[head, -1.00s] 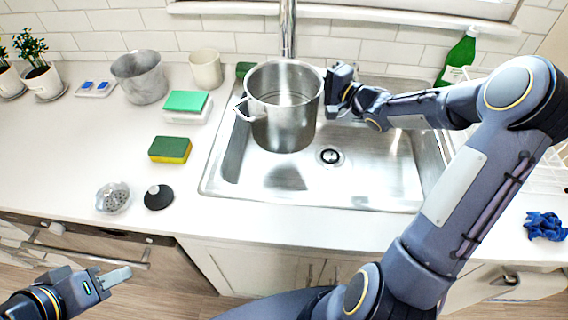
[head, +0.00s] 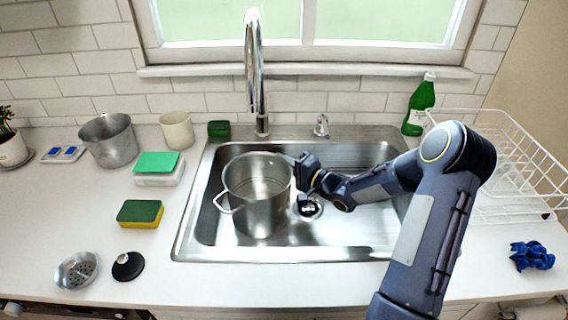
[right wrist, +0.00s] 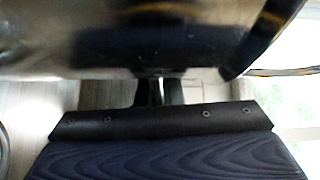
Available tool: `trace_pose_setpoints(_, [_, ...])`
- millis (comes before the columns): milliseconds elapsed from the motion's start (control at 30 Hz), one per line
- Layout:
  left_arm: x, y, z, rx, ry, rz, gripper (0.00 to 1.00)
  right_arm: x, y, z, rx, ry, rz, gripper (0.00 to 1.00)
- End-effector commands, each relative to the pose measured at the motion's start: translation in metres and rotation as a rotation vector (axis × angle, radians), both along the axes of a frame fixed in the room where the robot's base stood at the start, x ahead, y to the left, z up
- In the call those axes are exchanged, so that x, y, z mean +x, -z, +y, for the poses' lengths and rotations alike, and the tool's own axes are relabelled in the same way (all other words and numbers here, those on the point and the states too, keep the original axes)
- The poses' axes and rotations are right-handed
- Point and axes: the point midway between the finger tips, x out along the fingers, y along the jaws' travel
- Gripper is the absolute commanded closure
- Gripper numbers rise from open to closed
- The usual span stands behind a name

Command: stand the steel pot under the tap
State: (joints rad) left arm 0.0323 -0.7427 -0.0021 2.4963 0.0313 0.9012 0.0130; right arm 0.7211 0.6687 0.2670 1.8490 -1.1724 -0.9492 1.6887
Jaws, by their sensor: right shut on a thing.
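The steel pot (head: 258,205) is upright within the left part of the sink basin (head: 350,228), its open top facing up and a loop handle at its left. I cannot tell whether its base touches the basin floor. The chrome tap (head: 254,75) stands behind it, its spout end just above the pot's far rim in the picture. My right gripper (head: 303,172) is shut on the pot's right side. In the right wrist view the pot's dark wall (right wrist: 140,35) fills the top, with the fingers against it. My left gripper is out of view.
A drain (head: 310,207) shows right of the pot. A green bottle (head: 420,105) and white dish rack (head: 500,160) stand at the right. Sponges (head: 140,213), a grey bucket (head: 108,140) and a beige cup (head: 177,131) are on the left counter. A blue cloth (head: 531,255) lies at the right.

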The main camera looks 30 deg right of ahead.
Motion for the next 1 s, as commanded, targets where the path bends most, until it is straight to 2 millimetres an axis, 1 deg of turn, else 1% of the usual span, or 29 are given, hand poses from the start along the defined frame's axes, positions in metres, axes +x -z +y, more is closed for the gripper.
trace_pose_setpoints(267, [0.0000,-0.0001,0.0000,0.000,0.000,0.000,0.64,0.0007,0.0008,0.0004,0.004,-0.001,-0.007,1.00])
trace_pose_setpoints(400, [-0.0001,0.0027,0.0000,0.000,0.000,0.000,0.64,0.0007,0.0048,0.0004,0.004,0.000,-0.006,1.00])
trace_pose_setpoints(433, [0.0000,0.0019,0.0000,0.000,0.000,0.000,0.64,0.0001,0.0061,0.0000,0.000,0.000,-0.001,0.89])
trace_pose_setpoints(567, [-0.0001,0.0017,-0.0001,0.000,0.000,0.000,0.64,0.0002,0.0059,0.0000,0.000,0.000,-0.001,0.72])
trace_pose_setpoints(800, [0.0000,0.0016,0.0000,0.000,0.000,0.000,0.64,0.0002,0.0057,0.0000,0.000,0.000,-0.001,0.71])
trace_pose_setpoints(900, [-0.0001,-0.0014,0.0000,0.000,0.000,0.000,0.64,0.0002,0.0012,0.0000,-0.001,0.000,-0.003,0.71])
trace_pose_setpoints(1000, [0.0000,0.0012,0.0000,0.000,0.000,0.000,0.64,-0.0090,0.0037,-0.0056,-0.002,0.003,0.000,0.71])
